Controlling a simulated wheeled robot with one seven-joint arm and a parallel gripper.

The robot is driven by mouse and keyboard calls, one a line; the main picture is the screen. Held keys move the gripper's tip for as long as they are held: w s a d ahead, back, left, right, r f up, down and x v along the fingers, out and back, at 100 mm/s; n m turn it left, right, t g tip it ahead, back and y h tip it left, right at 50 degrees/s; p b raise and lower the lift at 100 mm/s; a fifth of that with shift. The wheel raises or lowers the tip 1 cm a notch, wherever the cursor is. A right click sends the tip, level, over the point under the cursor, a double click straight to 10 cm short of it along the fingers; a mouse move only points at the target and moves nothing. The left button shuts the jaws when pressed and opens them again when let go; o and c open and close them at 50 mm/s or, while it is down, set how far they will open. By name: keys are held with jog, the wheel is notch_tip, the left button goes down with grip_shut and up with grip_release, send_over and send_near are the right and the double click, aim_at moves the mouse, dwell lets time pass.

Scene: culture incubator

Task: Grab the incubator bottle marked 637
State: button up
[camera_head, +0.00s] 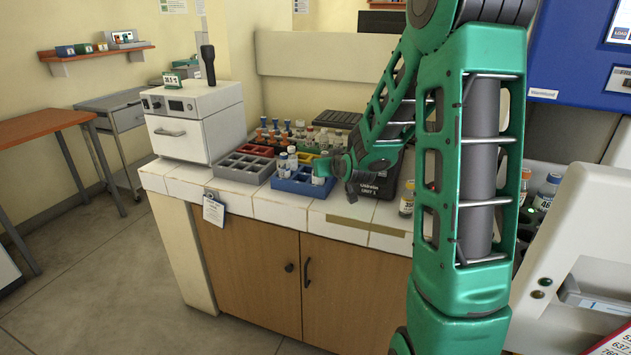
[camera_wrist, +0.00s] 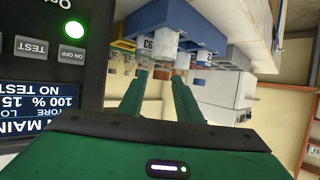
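My gripper (camera_head: 328,168) reaches left over the counter to the right end of a blue rack (camera_head: 298,187). In the wrist view, which is upside down, the two green fingers (camera_wrist: 159,76) are apart. A white-labelled bottle (camera_wrist: 160,42) in the blue rack (camera_wrist: 190,22) lies just beyond the fingertips. Its label is only partly legible, so I cannot tell if it is 637. In the head view a bottle (camera_head: 318,177) stands in this rack beside my gripper, and others (camera_head: 283,166) stand further left. More labelled bottles (camera_head: 547,192) are at the right; one seems to start with 46.
A grey rack (camera_head: 243,168) and a red rack stand left of and behind the blue one. A black unit (camera_head: 378,184) is close to my gripper; its panel with a green light (camera_wrist: 72,30) fills the wrist view's left. A white box (camera_head: 195,118) stands on the counter's left.

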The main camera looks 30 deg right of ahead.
jog(key=shift+x, duration=2.4)
jog(key=shift+a, duration=0.15)
jog(key=shift+c, duration=0.4)
grip_shut()
jog(key=shift+r, duration=0.15)
